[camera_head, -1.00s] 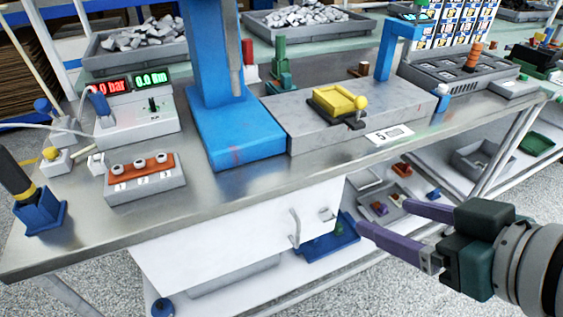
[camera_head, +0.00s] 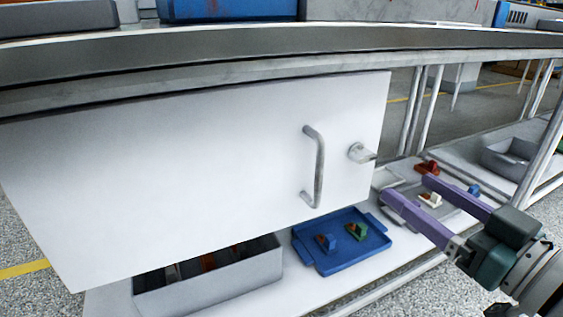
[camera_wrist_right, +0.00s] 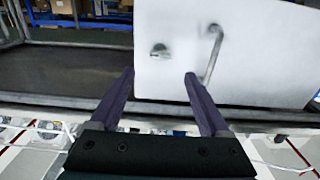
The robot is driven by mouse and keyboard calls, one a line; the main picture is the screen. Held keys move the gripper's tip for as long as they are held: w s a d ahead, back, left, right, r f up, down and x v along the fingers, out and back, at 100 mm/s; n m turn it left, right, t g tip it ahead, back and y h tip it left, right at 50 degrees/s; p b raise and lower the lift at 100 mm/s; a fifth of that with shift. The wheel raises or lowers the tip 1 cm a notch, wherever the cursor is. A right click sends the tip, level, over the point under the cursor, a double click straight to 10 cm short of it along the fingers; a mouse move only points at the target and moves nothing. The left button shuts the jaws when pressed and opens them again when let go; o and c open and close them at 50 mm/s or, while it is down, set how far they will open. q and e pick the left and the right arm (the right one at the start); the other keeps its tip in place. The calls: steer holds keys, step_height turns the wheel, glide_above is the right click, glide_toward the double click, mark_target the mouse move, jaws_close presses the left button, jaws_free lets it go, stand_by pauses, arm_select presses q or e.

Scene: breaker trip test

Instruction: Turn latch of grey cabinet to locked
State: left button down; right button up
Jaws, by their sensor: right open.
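The cabinet (camera_head: 200,165) under the bench shows a pale, nearly white front. A vertical bar handle (camera_head: 318,168) sits near its right edge. The latch (camera_head: 361,153), a small metal knob with a short lever pointing right, is beside the handle. In the right wrist view the latch (camera_wrist_right: 159,50) and handle (camera_wrist_right: 213,55) appear beyond the fingers. My right gripper (camera_head: 423,202) is open and empty, lower right of the latch and apart from it. Its purple fingers also show in the right wrist view (camera_wrist_right: 160,76). My left gripper is out of view.
A blue tray (camera_head: 335,262) with small red and green parts lies on the lower shelf below the cabinet. A grey bin (camera_head: 215,285) stands to its left. The bench edge (camera_head: 240,57) overhangs the cabinet front. A bench leg (camera_head: 545,150) stands at the right.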

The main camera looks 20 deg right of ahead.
mark_target(369, 159)
steer(key=w+b, duration=0.1)
steer(key=w, duration=0.2)
steer(key=w+b, duration=0.1)
steer(key=w, duration=0.1)
steer(key=w+b, duration=0.1)
steer(key=w, duration=0.2)
steer(key=shift+w+a+f, duration=0.1)
steer(key=shift+w+a, duration=0.2)
steer(key=shift+w, duration=0.05)
steer(key=shift+w+b, duration=0.4)
steer(key=shift+w, duration=0.15)
jaws_close()
